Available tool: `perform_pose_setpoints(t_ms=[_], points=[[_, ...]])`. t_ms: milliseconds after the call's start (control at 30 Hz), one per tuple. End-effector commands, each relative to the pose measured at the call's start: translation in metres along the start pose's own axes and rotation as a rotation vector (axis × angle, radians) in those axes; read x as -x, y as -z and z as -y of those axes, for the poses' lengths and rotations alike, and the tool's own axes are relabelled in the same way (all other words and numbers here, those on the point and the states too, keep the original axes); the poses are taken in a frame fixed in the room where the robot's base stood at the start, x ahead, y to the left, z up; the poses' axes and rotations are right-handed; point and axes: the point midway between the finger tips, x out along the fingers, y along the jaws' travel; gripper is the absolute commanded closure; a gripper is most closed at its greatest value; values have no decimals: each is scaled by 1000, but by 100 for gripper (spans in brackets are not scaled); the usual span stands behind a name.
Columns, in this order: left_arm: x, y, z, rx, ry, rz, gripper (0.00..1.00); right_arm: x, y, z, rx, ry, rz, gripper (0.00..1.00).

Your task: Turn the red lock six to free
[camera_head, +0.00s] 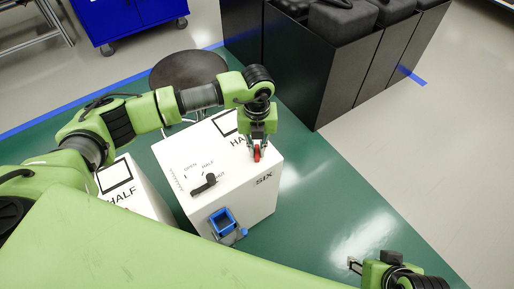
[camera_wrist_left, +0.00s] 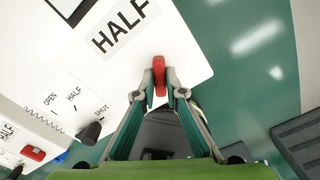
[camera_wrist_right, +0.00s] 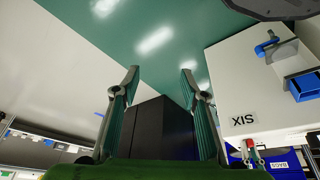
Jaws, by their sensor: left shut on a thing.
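The red lock (camera_head: 257,154) is on the top of the white box (camera_head: 182,152) labelled SIX, near its right edge and beside a HALF label. My left gripper (camera_head: 258,146) reaches down over it. In the left wrist view, the lock (camera_wrist_left: 159,72) sits between the two fingertips (camera_wrist_left: 159,88), which are shut on it. Its long side points roughly away from the gripper there; its setting marks are not visible. My right gripper (camera_wrist_right: 159,80) is open and empty, off to the right of the box, with its fingers apart.
The SIX box also carries a black knob (camera_head: 205,184) with OPEN, HALF and SHUT marks, and a blue holder (camera_head: 222,223) on its front. Another white box (camera_head: 150,203) stands at left. Black bins (camera_head: 330,65) stand behind.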

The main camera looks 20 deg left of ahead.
Motion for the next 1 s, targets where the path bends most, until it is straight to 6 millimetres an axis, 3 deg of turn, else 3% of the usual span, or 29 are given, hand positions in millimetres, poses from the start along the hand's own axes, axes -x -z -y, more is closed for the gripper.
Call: perform_pose_setpoints(t_ms=[267,1000], points=[[0,0,0,-261,0,1,100,-2,13,0,1,0,-54,60],[0,0,0,-886,1,1,100,1,92,10,11,17,-361,60]])
